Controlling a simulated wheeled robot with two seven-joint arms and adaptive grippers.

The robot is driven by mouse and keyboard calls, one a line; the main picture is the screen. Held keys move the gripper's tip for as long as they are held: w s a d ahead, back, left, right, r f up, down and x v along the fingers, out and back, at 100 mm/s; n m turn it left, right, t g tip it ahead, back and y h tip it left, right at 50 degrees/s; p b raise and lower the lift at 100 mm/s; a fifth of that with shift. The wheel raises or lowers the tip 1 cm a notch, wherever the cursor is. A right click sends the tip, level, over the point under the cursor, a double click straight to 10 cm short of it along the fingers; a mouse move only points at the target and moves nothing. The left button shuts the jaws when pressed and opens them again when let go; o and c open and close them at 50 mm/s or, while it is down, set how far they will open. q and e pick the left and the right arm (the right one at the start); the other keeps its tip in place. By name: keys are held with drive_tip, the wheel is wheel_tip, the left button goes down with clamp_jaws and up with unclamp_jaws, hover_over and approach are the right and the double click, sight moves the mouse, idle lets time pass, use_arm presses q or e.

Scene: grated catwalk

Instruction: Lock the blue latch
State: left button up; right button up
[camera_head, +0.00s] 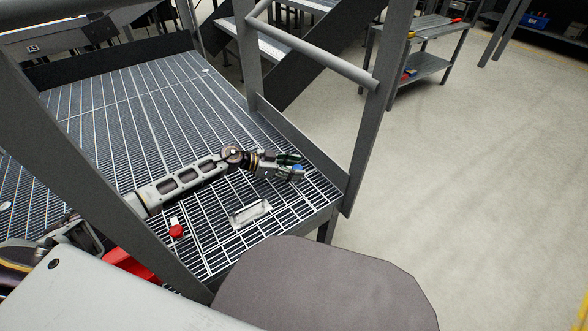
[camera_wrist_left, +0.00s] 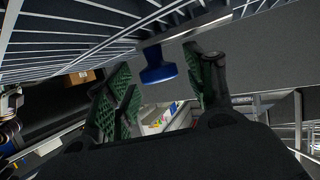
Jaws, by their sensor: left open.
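The blue latch (camera_head: 298,168) sits near the right corner of the grated catwalk, at the tips of my left gripper (camera_head: 288,168). In the left wrist view, the blue latch (camera_wrist_left: 158,74) shows as a blue handle at the end of a metal bar under the grating. There, the green-padded fingers of my left gripper (camera_wrist_left: 162,76) are open, one on each side of the latch. I see gaps between the latch and the fingers. My right gripper is not in view.
A red knob (camera_head: 176,231) on a plate and a metal handle (camera_head: 250,214) lie on the grating (camera_head: 140,100). Railing posts (camera_head: 372,110) stand beyond the gripper. A grey shelf cart (camera_head: 425,45) stands on the open floor behind.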

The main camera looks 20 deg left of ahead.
use_arm(q)
clamp_jaws()
idle(0.3)
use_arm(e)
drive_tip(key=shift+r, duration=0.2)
